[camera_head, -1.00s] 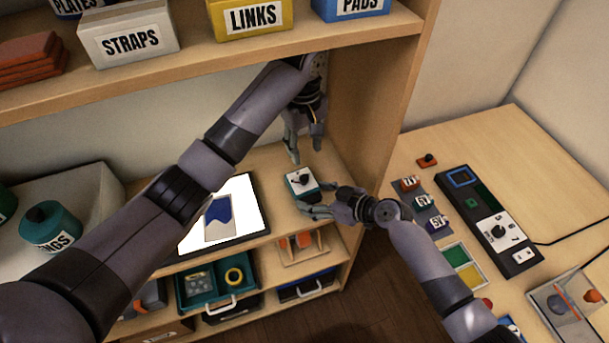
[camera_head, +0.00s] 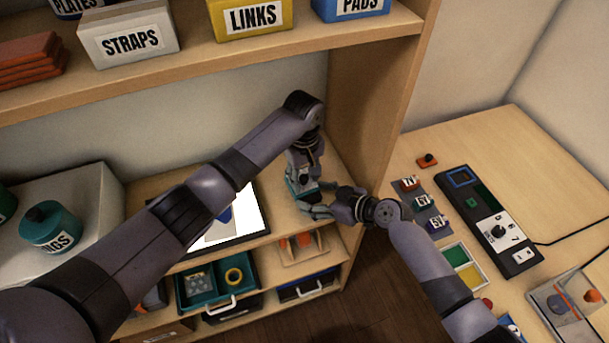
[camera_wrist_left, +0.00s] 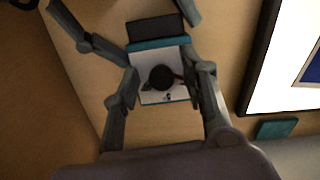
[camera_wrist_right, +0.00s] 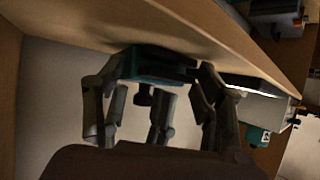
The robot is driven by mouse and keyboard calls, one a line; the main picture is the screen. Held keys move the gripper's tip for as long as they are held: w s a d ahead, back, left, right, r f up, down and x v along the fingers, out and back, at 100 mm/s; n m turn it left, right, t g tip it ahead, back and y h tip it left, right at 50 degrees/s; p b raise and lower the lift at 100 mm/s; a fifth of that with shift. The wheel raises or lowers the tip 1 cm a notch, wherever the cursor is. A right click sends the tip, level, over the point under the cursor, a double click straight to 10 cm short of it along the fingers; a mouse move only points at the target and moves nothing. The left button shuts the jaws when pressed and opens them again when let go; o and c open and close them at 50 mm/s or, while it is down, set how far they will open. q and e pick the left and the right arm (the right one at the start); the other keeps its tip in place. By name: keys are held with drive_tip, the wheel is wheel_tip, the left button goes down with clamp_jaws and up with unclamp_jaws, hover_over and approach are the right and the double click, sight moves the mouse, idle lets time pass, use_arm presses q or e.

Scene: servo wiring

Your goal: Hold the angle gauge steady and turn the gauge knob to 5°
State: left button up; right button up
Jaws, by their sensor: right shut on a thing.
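The angle gauge (camera_head: 294,187), a small teal block with a white face, is on the lower shelf, mostly behind my left gripper in the head view. In the left wrist view its white face (camera_wrist_left: 172,60) and round black knob (camera_wrist_left: 161,77) show; I cannot read the angle. My left gripper (camera_head: 302,183) is above the gauge, its fingers apart on either side of the knob. My right gripper (camera_head: 316,198) is shut on the gauge from the right side. In the right wrist view the teal body (camera_wrist_right: 155,66) is between its fingers.
A tablet (camera_head: 247,224) lies on the shelf left of the gauge. The shelf's side panel (camera_head: 370,120) stands close on the right. Bins (camera_head: 215,283) are on the level below. A desk with a black panel (camera_head: 487,220) is at the right.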

use_arm(q)
clamp_jaws()
idle(0.5)
